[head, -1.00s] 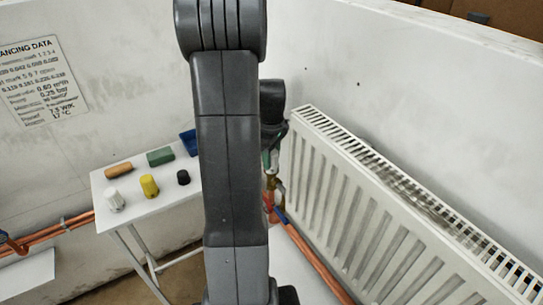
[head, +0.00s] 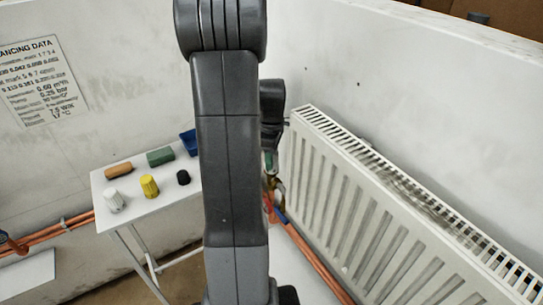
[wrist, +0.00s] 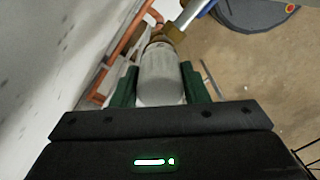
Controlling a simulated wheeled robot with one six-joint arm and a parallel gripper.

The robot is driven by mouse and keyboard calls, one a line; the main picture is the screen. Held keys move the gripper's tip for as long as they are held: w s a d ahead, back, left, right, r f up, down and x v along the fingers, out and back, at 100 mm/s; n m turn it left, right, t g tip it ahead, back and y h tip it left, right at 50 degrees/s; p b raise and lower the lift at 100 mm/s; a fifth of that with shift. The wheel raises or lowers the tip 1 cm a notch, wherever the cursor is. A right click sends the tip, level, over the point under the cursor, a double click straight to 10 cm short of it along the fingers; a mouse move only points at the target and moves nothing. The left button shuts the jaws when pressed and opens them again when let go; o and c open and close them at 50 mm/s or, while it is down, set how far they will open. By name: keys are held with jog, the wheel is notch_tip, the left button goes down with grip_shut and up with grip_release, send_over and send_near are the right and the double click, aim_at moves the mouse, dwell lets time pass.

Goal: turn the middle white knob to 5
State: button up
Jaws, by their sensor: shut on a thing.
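In the wrist view a white knob (wrist: 161,78) sits at the end of a brass valve fitting (wrist: 172,33). My gripper (wrist: 160,88) has its green fingers on both sides of the knob and is shut on it. I cannot read any numbers or mark on the knob. In the head view my arm hides the knob and most of the gripper; only a bit of green finger shows beside the brass and red valve parts, left of the radiator (head: 370,210).
A data sign (head: 42,80) hangs on the wall. Copper pipes (head: 318,264) run under the radiator.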

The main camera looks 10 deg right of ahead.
jog(key=o, duration=1)
notch_tip(320, 180, up, 14)
jog(key=shift+f, duration=0.1)
jog(key=shift+c, duration=0.2)
